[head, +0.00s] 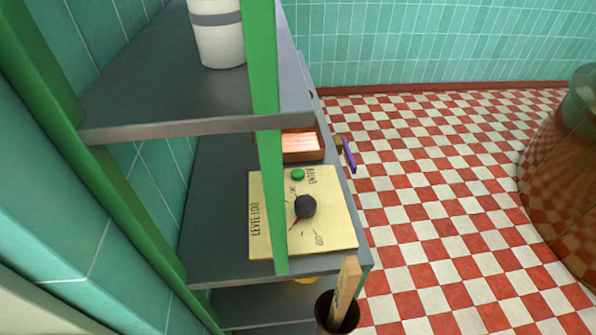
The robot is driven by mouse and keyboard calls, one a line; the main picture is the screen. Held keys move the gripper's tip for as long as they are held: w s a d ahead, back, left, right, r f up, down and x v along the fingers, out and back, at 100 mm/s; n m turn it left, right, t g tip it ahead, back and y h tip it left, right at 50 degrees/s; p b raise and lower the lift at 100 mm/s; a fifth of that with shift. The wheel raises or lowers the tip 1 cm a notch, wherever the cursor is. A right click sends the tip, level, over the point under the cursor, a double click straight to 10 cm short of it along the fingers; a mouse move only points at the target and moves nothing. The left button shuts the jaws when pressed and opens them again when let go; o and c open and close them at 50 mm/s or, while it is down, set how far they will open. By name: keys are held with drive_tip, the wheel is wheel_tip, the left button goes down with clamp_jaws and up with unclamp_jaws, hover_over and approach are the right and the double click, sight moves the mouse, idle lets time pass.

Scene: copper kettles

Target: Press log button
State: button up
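A cream panel (338,229) lies on the middle grey shelf, marked "LEVEL LOG" along its left side. A small green button (297,175) sits near the panel's far edge, beside the word "ENTER". A dark round knob (305,206) with a red pointer is near the panel's middle. A green shelf post crosses in front of the panel's left part and hides a strip of it. The button is clear of the post. My gripper is not in view.
The green shelf post (265,100) and upper shelf (170,85), bearing a white container (219,40), stand close by. A copper-coloured tray (302,145) sits behind the panel. A dark cup (338,314) holds a wooden piece in front. Checkered floor (440,200) is open to the right; a large copper vessel (565,190) stands beyond.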

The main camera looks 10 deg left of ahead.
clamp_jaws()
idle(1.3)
